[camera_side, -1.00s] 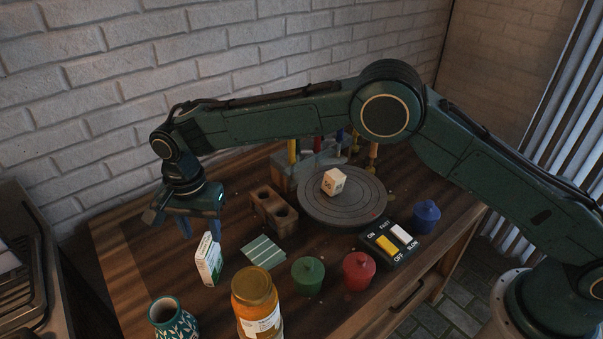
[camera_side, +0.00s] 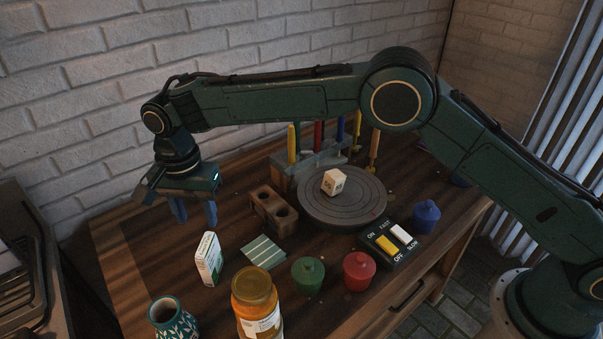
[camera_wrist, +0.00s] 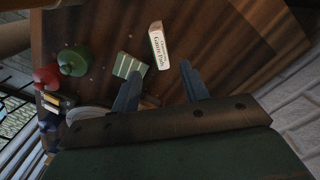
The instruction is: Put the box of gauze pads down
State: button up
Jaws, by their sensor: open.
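The box of gauze pads (camera_side: 208,259) is white with a green side and stands upright on the wooden table, left of the striped green cloth. In the wrist view the box (camera_wrist: 159,46) lies beyond the fingertips, apart from them. My gripper (camera_side: 194,220) is open and empty, raised above the table behind the box. Its two blue fingers are spread in the wrist view (camera_wrist: 162,74), with nothing between them.
A striped green cloth (camera_side: 263,252) lies right of the box. Green (camera_side: 308,275) and red (camera_side: 359,271) pots, a switch panel (camera_side: 390,244), a brick with holes (camera_side: 274,211) and a turntable (camera_side: 325,208) bearing a cube stand rightward.

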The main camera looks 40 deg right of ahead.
jog(key=s+d+r+n+t, duration=0.15)
jog(key=s+d+r, duration=0.35)
jog(key=d+r, duration=0.55)
jog(key=s+d+r+n+t, duration=0.1)
jog(key=s+d+r+n, duration=0.3)
jog(key=d+r, duration=0.7)
jog(key=s+d+f+n+t, duration=0.1)
jog(key=s+d+f, duration=0.1)
jog(key=s+d, duration=0.5)
jog(key=s+d+f+n+t, duration=0.2)
jog(key=s+d, duration=0.5)
jog(key=s, duration=1)
jog(key=shift+f, duration=0.4)
jog(key=shift+n, duration=0.25)
